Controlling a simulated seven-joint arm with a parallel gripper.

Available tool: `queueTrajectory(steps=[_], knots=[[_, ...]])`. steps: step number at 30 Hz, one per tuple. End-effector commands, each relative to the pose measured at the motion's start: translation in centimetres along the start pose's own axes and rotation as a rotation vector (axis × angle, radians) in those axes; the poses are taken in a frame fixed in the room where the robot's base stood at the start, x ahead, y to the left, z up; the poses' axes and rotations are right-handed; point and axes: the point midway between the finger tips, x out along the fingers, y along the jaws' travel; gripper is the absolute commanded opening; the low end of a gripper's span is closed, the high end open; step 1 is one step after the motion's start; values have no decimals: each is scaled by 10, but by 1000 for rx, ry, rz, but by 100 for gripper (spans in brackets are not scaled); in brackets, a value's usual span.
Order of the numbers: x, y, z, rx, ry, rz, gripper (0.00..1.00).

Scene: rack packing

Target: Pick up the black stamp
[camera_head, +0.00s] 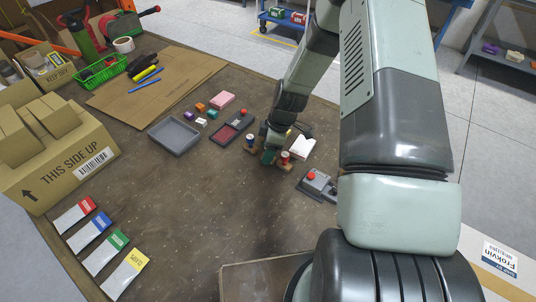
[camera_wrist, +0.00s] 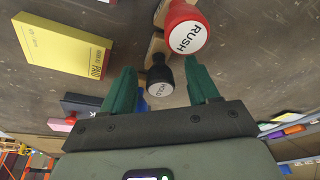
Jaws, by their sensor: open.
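The black stamp (camera_wrist: 160,78) shows in the wrist view with a round white top marked HOLD. It stands between the two green fingers of my gripper (camera_wrist: 159,65), which are open with a gap on both sides of it. A red stamp (camera_wrist: 183,30) marked RUSH is just beyond it, near the right fingertip. Both are by a wooden holder (camera_wrist: 157,46). A bit of blue (camera_wrist: 143,103) shows behind the left finger. In the head view my gripper (camera_head: 270,155) is low over the holder beside the red stamp (camera_head: 285,157); the black stamp is hidden there.
A yellow box (camera_wrist: 62,45) lies left of the fingers in the wrist view. In the head view a grey tray (camera_head: 152,132), a dark tray with a red pad (camera_head: 226,133), a white box (camera_head: 302,147) and a red-knobbed grey device (camera_head: 316,183) surround the holder.

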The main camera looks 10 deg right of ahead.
Motion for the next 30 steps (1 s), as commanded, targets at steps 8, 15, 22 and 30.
queueTrajectory(steps=[8, 15, 22, 30], knots=[[0, 0, 0, 1, 0, -1, 24], [0, 0, 0, 1, 0, -1, 0], [-7, 0, -2, 1, 0, 1, 0], [-56, 1, -15, -1, 0, 3, 0]])
